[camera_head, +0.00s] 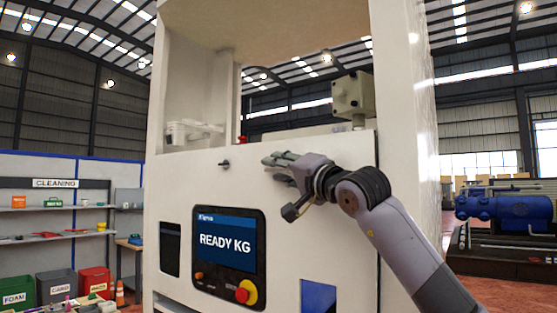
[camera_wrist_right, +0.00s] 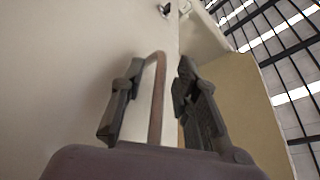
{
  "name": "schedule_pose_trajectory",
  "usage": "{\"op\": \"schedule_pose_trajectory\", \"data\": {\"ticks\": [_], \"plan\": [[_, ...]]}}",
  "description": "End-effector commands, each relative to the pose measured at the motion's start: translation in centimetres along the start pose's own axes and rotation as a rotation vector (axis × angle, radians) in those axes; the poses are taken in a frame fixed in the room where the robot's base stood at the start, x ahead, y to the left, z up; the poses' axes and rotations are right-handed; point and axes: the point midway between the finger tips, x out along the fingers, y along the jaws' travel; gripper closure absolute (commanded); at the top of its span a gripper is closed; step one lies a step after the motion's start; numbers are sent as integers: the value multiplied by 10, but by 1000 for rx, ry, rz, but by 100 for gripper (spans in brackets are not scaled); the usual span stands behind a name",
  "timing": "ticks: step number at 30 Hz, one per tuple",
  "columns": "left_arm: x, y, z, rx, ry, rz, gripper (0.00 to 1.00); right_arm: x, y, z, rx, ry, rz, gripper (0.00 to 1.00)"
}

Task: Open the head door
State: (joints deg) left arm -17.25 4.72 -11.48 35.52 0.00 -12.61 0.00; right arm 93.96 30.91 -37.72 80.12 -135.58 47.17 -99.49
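The white dispenser machine (camera_head: 190,220) stands in front of me, with a flat upper front panel that I take to be the head door (camera_head: 340,150). My right gripper (camera_head: 277,166) is at this panel's upper part, its fingers pointing left. In the right wrist view, a thin brown bar handle (camera_wrist_right: 157,95) stands out from the white panel between the fingers of my right gripper (camera_wrist_right: 158,98). The fingers are apart, with gaps beside the bar. The handle is hidden in the head view. My left gripper is not in view.
A small dark knob (camera_head: 224,163) sits on the panel left of my gripper. Below are a screen reading READY KG (camera_head: 226,244) and a red stop button (camera_head: 245,292). A grey box (camera_head: 352,97) rises behind the panel. Shelves (camera_head: 50,238) stand far left.

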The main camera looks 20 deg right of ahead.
Motion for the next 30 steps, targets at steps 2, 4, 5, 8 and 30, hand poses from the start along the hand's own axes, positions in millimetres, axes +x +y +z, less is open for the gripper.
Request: {"op": "schedule_pose_trajectory", "data": {"ticks": [2, 4, 5, 8, 30], "plan": [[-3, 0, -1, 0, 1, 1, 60, 4, 0, 0, 1, 0, 1, 71], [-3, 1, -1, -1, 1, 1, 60, 5, 0, 0, 0, 1, 0, 71], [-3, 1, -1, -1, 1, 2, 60, 5, 1, 0, 0, 1, 0, 71], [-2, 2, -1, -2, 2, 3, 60, 5, 1, 0, 0, 1, 0, 71], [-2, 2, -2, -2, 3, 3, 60, 4, 1, 0, 0, 0, 1, 100]]}}
